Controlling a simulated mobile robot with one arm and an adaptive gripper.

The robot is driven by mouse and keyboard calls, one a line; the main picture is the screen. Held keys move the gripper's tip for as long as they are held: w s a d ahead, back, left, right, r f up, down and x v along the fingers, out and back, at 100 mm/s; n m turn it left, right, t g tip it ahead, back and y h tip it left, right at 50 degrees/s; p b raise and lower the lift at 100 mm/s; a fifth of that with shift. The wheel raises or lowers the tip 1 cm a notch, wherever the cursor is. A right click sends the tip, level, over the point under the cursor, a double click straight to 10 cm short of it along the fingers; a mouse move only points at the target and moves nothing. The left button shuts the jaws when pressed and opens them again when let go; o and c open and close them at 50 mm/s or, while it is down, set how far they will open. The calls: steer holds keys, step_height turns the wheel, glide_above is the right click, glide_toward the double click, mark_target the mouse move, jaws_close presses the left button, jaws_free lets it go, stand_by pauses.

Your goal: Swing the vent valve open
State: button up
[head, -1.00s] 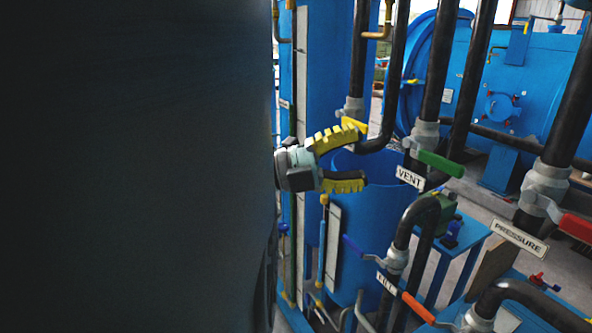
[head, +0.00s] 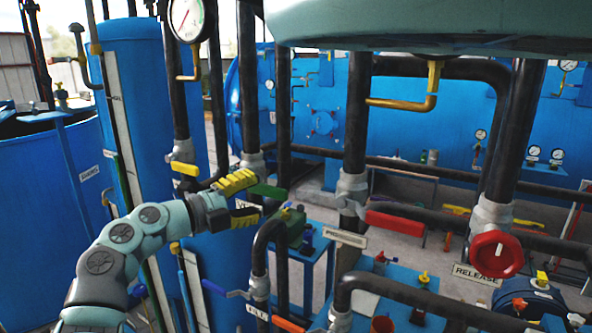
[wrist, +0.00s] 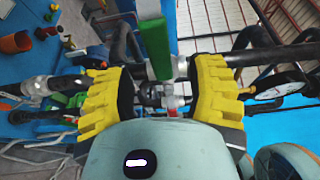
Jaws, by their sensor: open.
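The vent valve's green handle (head: 270,191) sticks out to the right of its grey valve body (head: 252,163) on a black vertical pipe. Its VENT plate (head: 243,206) is mostly hidden behind my gripper. My gripper (head: 256,197), with yellow ridged fingers, is open and comes in from the left, its fingertips close to the handle. In the wrist view, the green handle (wrist: 154,45) stands in the gap between the two spread fingers (wrist: 158,85), nearer the left one and beyond the tips. I cannot tell whether any finger touches it.
A red PRESSURE handle (head: 395,223) and red RELEASE wheel (head: 495,254) are to the right. A yellow handle (head: 185,168) is just left of the vent valve. A blue lever (head: 225,290) and black pipe bend (head: 268,232) stand below and in front.

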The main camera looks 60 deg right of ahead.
mark_target(266, 192)
steer(key=p+x, duration=0.1)
steer(key=x, duration=0.2)
steer(key=shift+a+r, duration=0.1)
steer(key=shift+r, duration=0.1)
steer(key=shift+s+d+f, duration=0.2)
steer(key=shift+s+d, duration=0.15)
steer(key=shift+d, duration=0.35)
steer(key=shift+c, duration=0.3)
steer(key=shift+w, duration=0.1)
jaws_close()
